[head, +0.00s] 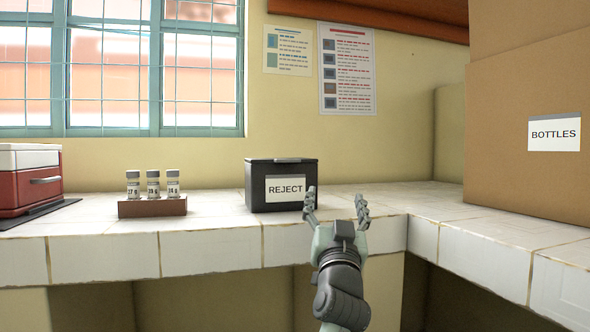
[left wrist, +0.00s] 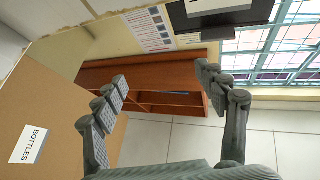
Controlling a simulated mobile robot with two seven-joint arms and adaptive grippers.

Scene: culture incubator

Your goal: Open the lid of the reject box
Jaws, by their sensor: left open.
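The reject box (head: 254,187) is a black box with a white REJECT label on its front, standing on the tiled counter in the head view. Its lid (head: 290,161) looks shut, with a grey strip at the top front edge. My left gripper (head: 336,197) is open and empty, in front of the box's right front side and apart from it as far as I can tell. It hides little of the box. In the left wrist view the open fingers (left wrist: 161,80) have nothing between them, and a dark box with a pale label (left wrist: 228,18) shows at the top edge. My right gripper is not in view.
A rack (head: 150,208) with 3 labelled vials stands left of the box. A red and white appliance (head: 30,180) is at far left. A large cardboard box labelled BOTTLES (head: 525,90) stands at right. The counter (head: 225,205) is clear between rack and reject box.

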